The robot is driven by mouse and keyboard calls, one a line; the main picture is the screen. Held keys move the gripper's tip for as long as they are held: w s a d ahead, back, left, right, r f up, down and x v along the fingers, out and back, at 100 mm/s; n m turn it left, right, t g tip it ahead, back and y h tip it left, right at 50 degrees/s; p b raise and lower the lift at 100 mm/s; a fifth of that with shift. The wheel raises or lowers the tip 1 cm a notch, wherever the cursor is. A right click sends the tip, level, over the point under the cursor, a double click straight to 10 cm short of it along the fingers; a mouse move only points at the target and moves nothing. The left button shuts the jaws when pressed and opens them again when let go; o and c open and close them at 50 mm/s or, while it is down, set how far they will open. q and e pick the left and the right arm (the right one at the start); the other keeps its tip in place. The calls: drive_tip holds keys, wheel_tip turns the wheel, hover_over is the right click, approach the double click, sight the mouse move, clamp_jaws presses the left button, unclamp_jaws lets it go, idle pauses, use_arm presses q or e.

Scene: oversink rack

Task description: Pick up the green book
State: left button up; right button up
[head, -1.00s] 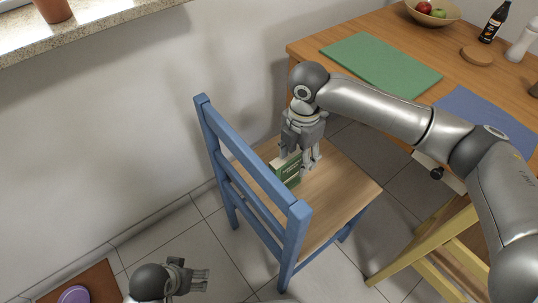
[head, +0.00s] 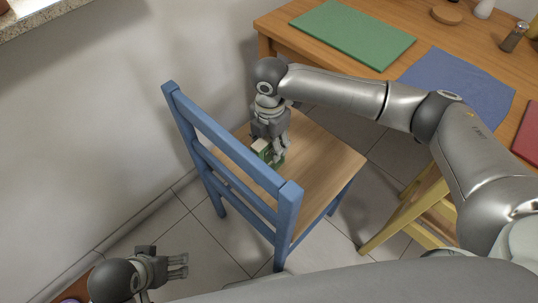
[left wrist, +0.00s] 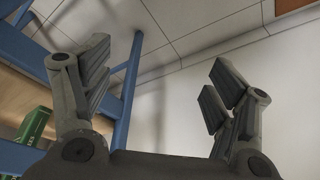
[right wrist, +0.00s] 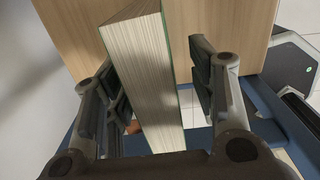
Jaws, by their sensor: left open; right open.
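The green book (head: 264,152) stands on the wooden seat of the blue chair, partly hidden by my right gripper (head: 274,150). In the right wrist view, the book (right wrist: 148,75) shows its page edges between the two open fingers. A gap shows on its right side; on the left, the finger is close and I cannot tell if it touches. My left gripper (head: 181,265) is open and empty, low at the left, apart from the chair. In the left wrist view a part of the book (left wrist: 35,126) shows at the left edge.
The blue chair's backrest (head: 225,135) rises in front of the book. Behind is a wooden table (head: 275,28) with a green mat (head: 352,35) and a blue cloth (head: 462,85). A yellow chair (head: 405,215) stands to the right. The seat (head: 325,160) is clear right of the book.

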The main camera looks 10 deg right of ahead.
wheel_tip(320, 180, down, 4)
drive_tip(key=shift+w+f+b, duration=0.1)
drive_tip(key=shift+b, duration=0.5)
drive_tip(key=shift+c, duration=0.4)
drive_tip(key=shift+a, duration=0.1)
clamp_jaws()
